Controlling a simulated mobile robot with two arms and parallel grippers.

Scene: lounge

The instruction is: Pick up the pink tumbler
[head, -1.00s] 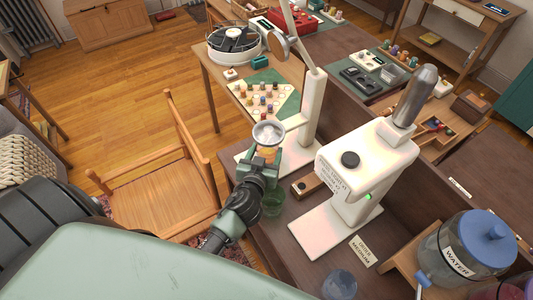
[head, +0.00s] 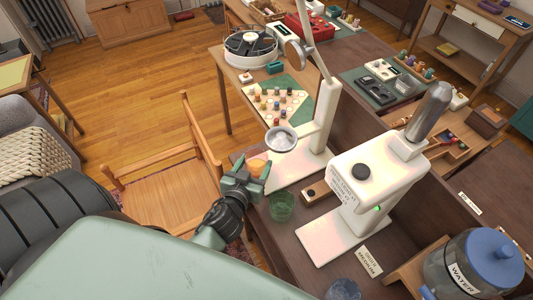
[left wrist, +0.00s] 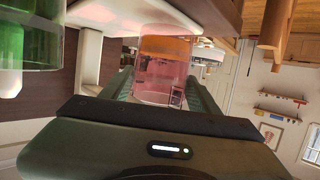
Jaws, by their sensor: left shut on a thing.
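The pink tumbler (left wrist: 163,85) is clear pink with an orange band near its upper part in the left wrist view. My left gripper (head: 246,178) is shut on it, with a finger at each side of the tumbler. In the head view only the orange top of the tumbler (head: 257,167) shows above the fingers; the rest is hidden. My right gripper is out of view.
A green tumbler (head: 281,207) stands on the counter (head: 262,232) close to the right of my left gripper. A white drink machine (head: 372,180) and a water jar (head: 470,265) are farther right. A wooden chair (head: 165,192) stands left, with open floor beyond.

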